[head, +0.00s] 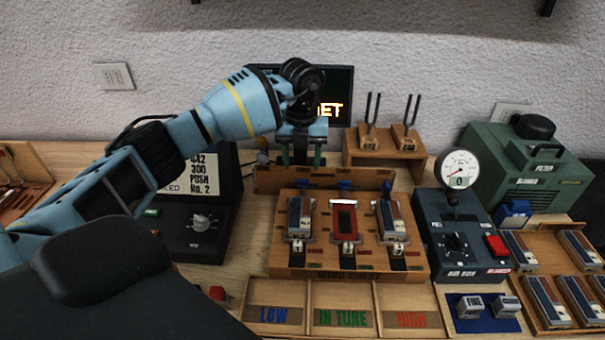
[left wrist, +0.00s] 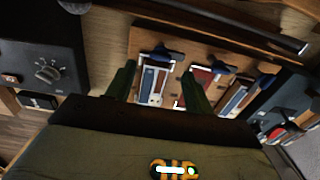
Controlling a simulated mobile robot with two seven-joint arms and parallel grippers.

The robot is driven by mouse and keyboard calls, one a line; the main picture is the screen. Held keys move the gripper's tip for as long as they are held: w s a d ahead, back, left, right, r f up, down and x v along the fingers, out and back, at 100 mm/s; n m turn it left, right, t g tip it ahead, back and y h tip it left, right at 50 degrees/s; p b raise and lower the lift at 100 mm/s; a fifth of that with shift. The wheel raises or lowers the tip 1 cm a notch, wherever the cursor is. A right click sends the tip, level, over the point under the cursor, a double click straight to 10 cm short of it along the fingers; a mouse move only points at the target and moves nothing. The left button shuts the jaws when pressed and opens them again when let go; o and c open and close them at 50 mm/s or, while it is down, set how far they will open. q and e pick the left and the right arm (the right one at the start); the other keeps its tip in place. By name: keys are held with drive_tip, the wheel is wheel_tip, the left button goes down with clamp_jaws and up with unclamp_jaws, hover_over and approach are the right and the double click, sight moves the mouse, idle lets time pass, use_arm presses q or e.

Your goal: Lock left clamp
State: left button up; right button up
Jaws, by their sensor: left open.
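The wooden wind chest (head: 345,270) stands mid-bench with three reed blocks in a row, each with a dark blue clamp behind it. The left clamp (head: 303,184) is at the back of the left block (head: 300,215); it also shows in the left wrist view (left wrist: 160,51). My left gripper (head: 301,155) points down behind and above the chest. In the left wrist view its two green fingers (left wrist: 158,88) are apart, one on each side of the left block in the picture, with nothing between them gripped. Whether they touch anything cannot be told. My right gripper is not in view.
Beside the left clamp are the middle clamp (head: 344,186) and right clamp (head: 387,187). A black dial box (head: 195,225) stands left, a gauge box (head: 460,235) right. A screen (head: 338,85) and tuning-fork stand (head: 385,145) are behind. Empty labelled trays (head: 340,300) lie in front.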

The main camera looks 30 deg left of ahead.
sight(302, 180)
use_arm(q)
wheel_tip(302, 180, down, 4)
drive_tip(key=shift+r, duration=0.1)
drive_tip(key=shift+w+f, duration=0.1)
drive_tip(key=shift+f, duration=0.55)
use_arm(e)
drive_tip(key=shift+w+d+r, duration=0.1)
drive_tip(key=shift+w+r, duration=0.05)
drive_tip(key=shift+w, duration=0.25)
use_arm(q)
drive_tip(key=c, duration=1)
